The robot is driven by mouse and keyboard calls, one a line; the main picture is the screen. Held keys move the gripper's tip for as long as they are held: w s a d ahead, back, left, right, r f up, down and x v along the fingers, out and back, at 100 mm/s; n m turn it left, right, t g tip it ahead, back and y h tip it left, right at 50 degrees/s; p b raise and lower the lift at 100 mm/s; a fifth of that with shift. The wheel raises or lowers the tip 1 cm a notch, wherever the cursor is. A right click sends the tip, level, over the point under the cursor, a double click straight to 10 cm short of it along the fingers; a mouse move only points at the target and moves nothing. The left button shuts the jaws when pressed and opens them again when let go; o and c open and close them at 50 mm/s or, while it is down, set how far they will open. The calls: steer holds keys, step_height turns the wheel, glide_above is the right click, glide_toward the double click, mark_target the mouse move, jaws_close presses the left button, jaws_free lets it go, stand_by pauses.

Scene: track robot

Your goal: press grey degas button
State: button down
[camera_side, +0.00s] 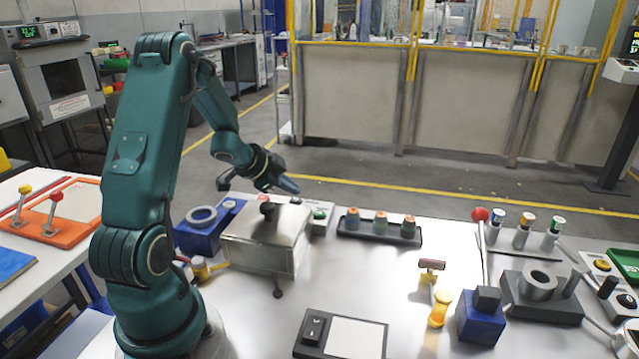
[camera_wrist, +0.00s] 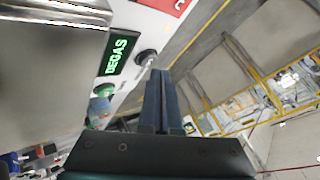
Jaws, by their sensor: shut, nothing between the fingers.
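The grey degas button (camera_wrist: 146,57) is a small round knob on a white panel, beside a black display (camera_wrist: 117,55) with green DEGAS lettering. In the wrist view my gripper (camera_wrist: 160,73) is shut and empty, its fingertips just below and to the right of the button. I cannot tell whether they touch it. In the side view my gripper (camera_side: 292,188) hangs above the back of the metal box (camera_side: 262,242), near the white panel (camera_side: 318,226). The button is not clear in the side view.
A black tray (camera_side: 380,236) with several coloured-top pieces stands to the right. A blue block with a ring (camera_side: 200,228) stands left of the metal box.

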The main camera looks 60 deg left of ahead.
mark_target(291, 201)
steer(key=shift+r, duration=0.2)
steer(key=shift+r, duration=2.5)
steer(key=w+d+r+n+t+y, duration=0.15)
steer(key=d+r+t, duration=0.35)
steer(key=d+r, duration=1.05)
steer(key=s+d+f+n+g+h, duration=0.1)
steer(key=s+d+f+g, duration=0.3)
steer(key=s, duration=0.4)
steer(key=s+d+f+n+g+h, duration=0.2)
steer(key=s+d+f+g+h, duration=0.1)
steer(key=s+d+f, duration=0.3)
steer(key=shift+s+d+g+h, duration=0.35)
steer(key=shift+s+d+g, duration=0.15)
steer(key=shift+s+d, duration=0.75)
